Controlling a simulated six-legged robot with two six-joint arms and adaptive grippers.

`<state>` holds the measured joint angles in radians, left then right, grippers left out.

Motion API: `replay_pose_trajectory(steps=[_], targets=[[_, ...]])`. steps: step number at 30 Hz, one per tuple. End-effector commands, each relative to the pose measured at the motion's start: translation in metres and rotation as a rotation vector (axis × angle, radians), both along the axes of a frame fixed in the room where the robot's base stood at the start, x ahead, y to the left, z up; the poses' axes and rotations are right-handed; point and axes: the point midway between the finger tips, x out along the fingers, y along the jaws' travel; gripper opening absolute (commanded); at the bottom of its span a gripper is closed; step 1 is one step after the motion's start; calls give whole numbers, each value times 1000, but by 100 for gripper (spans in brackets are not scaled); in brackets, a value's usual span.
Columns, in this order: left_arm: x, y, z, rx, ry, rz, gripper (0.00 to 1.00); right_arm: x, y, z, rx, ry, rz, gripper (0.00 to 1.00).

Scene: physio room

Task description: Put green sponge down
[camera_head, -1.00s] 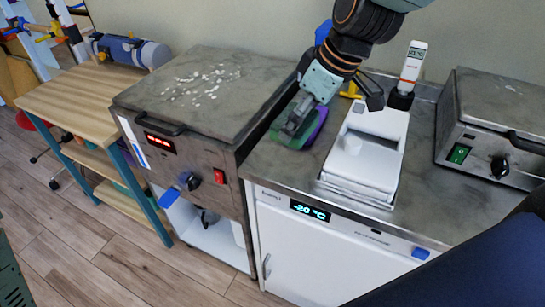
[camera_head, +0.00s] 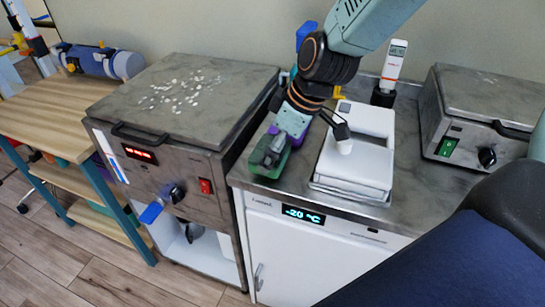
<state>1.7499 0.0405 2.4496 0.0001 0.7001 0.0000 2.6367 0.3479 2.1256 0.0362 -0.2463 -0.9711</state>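The green sponge (camera_head: 266,171) is at the left end of the grey worktop, beside the large heater box. A purple item (camera_head: 300,157) sits just behind it, partly covered. My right gripper (camera_head: 270,150) points down at the sponge, with its grey fingers over and against it. The fingers hide part of the sponge. I cannot tell whether they are closed on it, or whether its underside touches the worktop. My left gripper is not in view.
A white lidded container (camera_head: 352,172) stands close to the right of the sponge. A digital thermometer (camera_head: 394,62) stands behind it. The large heater box (camera_head: 190,100) rises on the left. A smaller metal box (camera_head: 485,105) is at right. Some worktop (camera_head: 415,190) between is bare.

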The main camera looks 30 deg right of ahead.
Motion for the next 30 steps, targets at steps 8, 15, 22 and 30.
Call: replay_pose_trajectory(steps=[8,15,22,30], targets=[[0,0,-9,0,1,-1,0,2,1,-19,-2,0,1,58],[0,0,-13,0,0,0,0,2,1,-23,-2,0,1,58],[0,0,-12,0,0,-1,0,2,1,-21,-1,0,1,100],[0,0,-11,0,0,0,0,2,1,-20,-1,0,1,100]])
